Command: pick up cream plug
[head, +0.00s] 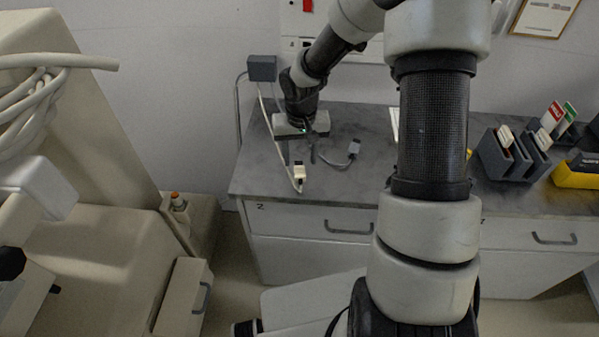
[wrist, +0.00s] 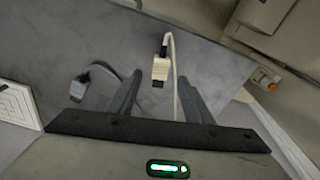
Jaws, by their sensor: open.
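The cream plug (head: 299,171) lies near the front left edge of the grey counter, on the end of a pale cable. In the wrist view the cream plug (wrist: 160,69) shows beyond and between my two fingers, with its cable running back beside it. My gripper (head: 298,150) is open and points down over the counter, a little behind the plug. In the wrist view my gripper (wrist: 158,88) has its fingers apart, with nothing held between them. I cannot tell the exact height of the fingers above the counter.
A grey plug (head: 354,148) on a grey cable lies to the right. A grey box (head: 262,68) is on the wall behind. Grey card holders (head: 505,153) and a yellow tray (head: 578,176) stand at the right. A large cream machine (head: 95,130) is at the left.

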